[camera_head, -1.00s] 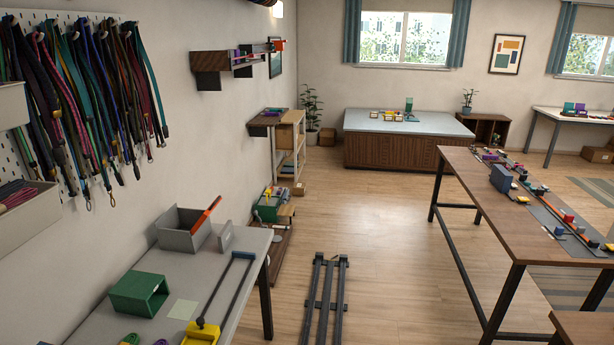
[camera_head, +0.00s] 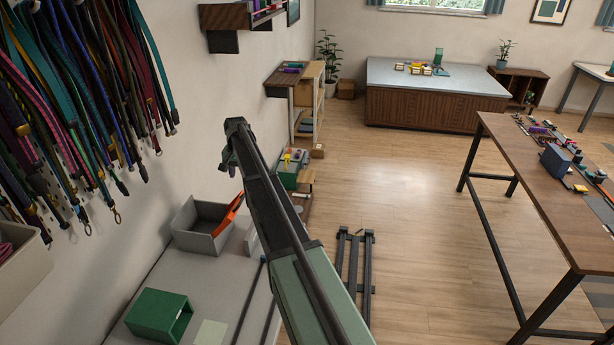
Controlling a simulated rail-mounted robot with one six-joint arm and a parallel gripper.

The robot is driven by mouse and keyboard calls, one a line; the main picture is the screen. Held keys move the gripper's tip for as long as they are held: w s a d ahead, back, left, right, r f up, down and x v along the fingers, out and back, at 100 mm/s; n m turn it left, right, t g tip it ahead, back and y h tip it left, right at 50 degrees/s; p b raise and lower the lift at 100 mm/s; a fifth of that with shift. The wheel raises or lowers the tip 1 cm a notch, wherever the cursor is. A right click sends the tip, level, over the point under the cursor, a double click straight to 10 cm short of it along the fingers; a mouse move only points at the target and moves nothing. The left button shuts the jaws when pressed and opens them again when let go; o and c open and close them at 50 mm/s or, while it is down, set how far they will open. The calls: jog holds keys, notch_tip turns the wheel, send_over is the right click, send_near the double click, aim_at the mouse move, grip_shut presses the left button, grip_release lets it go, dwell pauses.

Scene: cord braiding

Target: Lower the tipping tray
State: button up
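An open grey box (camera_head: 192,240) stands on the grey table at the lower left. A slanting orange bar (camera_head: 228,214) is at its right side. I cannot tell for sure whether this is the tipping tray. My arm reaches up from the bottom of the view, and my gripper (camera_head: 229,160) is at its far end, above and beyond the box in the picture. The gripper appears apart from the box and the bar. Its fingers are dark and small, so I cannot tell whether they are open. The arm hides part of the table's right side.
A green open box (camera_head: 160,316) sits in front on the grey table (camera_head: 150,265). Cords (camera_head: 90,90) hang on the left wall. A wall shelf (camera_head: 228,18) and a shelf unit (camera_head: 308,100) stand along the wall. Open floor (camera_head: 420,200) lies right of my arm.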

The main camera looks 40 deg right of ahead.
aim_at(242, 195)
jog(key=shift+m, duration=0.5)
notch_tip(242, 195, down, 11)
jog(key=b, duration=1.1)
jog(key=shift+w+a+r, duration=0.1)
jog(key=shift+w+a, duration=0.05)
jog(key=shift+r, duration=0.1)
grip_shut()
